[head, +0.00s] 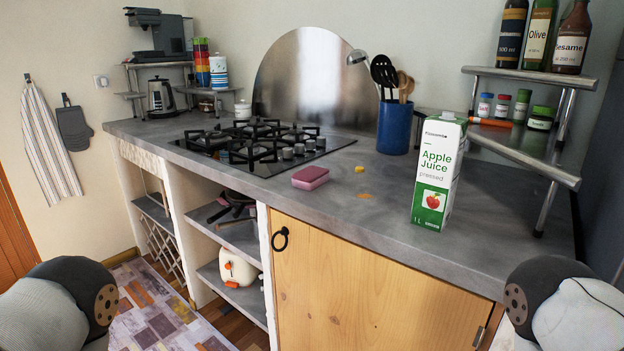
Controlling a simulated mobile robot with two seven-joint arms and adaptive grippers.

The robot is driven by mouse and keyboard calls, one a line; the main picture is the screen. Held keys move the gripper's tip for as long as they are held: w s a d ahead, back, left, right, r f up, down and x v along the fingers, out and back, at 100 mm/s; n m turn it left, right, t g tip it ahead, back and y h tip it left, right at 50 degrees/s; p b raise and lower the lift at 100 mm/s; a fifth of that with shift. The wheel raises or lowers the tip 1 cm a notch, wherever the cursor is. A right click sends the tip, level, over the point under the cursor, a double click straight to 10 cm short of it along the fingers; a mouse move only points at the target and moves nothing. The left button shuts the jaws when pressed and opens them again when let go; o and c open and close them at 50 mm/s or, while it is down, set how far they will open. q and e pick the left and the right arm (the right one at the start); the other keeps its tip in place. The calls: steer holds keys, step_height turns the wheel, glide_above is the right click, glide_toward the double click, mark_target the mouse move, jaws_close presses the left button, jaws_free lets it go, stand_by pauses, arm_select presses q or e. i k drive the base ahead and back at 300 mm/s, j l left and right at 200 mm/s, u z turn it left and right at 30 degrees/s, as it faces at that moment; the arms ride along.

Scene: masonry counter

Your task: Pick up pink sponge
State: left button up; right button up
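A pink sponge (310,178) lies flat on the grey counter, just in front of the black gas hob and left of the juice carton. It has a lighter pink top and a darker side, and nothing covers it. Parts of my two arms show at the lower left and lower right corners, both well away from the sponge. Neither of my grippers is in the picture.
A green and white apple juice carton (438,171) stands to the right of the sponge. The gas hob (262,144) lies behind it. A blue utensil pot (394,126) and a tiered shelf (528,146) stand farther back.

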mark_target(308, 178)
steer(key=i+j+z, duration=0.15)
steer(key=z, duration=0.15)
steer(key=i+j+z, duration=0.1)
steer(key=j+z, duration=0.45)
steer(key=j, duration=0.2)
